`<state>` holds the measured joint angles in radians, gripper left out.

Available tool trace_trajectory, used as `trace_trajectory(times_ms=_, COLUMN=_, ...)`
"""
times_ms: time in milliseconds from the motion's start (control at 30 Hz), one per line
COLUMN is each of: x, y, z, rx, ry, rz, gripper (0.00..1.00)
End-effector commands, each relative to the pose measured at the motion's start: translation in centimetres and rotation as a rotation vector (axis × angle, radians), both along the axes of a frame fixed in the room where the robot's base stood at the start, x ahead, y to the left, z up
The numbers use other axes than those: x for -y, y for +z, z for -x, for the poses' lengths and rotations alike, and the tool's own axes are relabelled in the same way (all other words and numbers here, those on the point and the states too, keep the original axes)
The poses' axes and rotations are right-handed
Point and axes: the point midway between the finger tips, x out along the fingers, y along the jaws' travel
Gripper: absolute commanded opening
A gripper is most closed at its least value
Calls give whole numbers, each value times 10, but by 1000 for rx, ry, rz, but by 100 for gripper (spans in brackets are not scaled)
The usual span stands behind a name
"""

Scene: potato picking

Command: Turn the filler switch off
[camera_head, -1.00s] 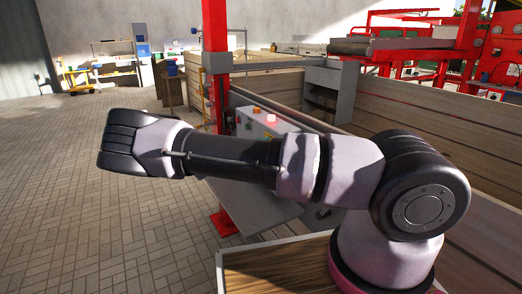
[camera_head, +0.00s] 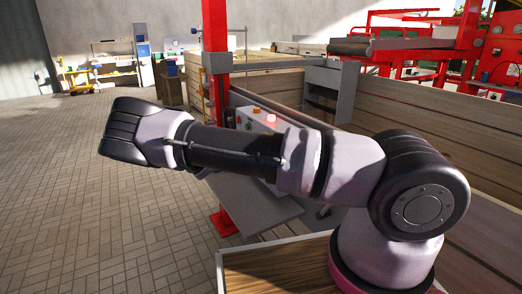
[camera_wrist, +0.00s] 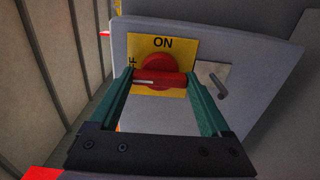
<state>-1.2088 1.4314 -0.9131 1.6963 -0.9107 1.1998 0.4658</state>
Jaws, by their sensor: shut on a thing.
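The filler switch (camera_wrist: 158,72) is a red rotary knob on a yellow plate (camera_wrist: 178,45) in the wrist view. The plate reads "ON" at the top and partly "OFF" at its left side. The knob's handle bar lies roughly horizontal, with a pale mark at its left end. My gripper (camera_wrist: 160,82) has its green fingers on either side of the handle bar and is shut on it. My gripper and the switch are hidden there.
A red post (camera_head: 216,90) stands beside the control box. Wooden plank walls (camera_head: 430,150) run along the right. A small metal lever (camera_wrist: 218,86) is right of the switch. The paved floor (camera_head: 90,215) at the left is clear.

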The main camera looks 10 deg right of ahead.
Motion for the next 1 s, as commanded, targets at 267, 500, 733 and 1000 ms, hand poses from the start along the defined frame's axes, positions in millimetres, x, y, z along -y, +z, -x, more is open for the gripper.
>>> trace_trajectory(times_ms=267, x=-1, y=0, z=0, rx=-1, ry=2, rz=-1, gripper=100)
trace_trajectory(times_ms=500, x=-18, y=0, z=5, rx=1, ry=4, rz=-1, gripper=100)
trace_trajectory(times_ms=733, x=-64, y=-1, z=19, rx=-1, ry=7, rz=-2, gripper=100)
trace_trajectory(times_ms=1000, x=-99, y=-1, z=31, rx=0, ry=4, rz=-1, gripper=100)
